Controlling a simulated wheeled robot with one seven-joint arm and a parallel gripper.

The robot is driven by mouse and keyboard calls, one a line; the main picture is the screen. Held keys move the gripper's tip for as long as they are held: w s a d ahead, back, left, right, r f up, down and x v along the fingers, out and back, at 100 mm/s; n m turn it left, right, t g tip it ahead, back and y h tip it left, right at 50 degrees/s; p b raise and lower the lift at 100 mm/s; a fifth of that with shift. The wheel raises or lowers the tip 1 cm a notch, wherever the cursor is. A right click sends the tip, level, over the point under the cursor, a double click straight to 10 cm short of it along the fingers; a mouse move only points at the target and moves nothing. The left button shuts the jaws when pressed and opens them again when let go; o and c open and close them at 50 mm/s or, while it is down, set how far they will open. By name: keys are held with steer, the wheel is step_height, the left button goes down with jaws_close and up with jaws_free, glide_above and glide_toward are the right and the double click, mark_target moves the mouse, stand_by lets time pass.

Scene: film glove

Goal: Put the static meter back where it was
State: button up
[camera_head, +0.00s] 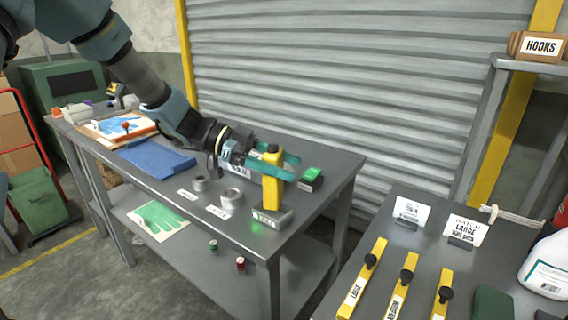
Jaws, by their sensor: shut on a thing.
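A yellow upright device (273,190), which I take to be the static meter, is between the teal fingers of my gripper (293,168). My gripper is shut on it and reaches in from the left. Its lower end is at a small grey labelled block (283,216) near the front right corner of the grey workbench (325,188). I cannot tell whether it is seated in the block or just above it. The label is too small to read surely.
Two grey rings (231,198) (201,183) and a blue cloth (152,160) lie left. A second table (420,237) at right holds yellow bars with black knobs (403,290). A ribbed shutter (340,90) stands behind.

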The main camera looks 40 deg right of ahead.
steer(key=shift+f, duration=0.15)
steer(key=shift+f, duration=0.35)
steer(key=shift+f, duration=0.1)
steer(key=o, duration=1.6)
steer(key=shift+c, duration=0.2)
steer(key=r+b+v, duration=0.1)
steer(key=b+v, duration=0.1)
steer(key=v, duration=1)
steer(key=shift+w+r, duration=0.1)
steer(key=shift+r, duration=0.05)
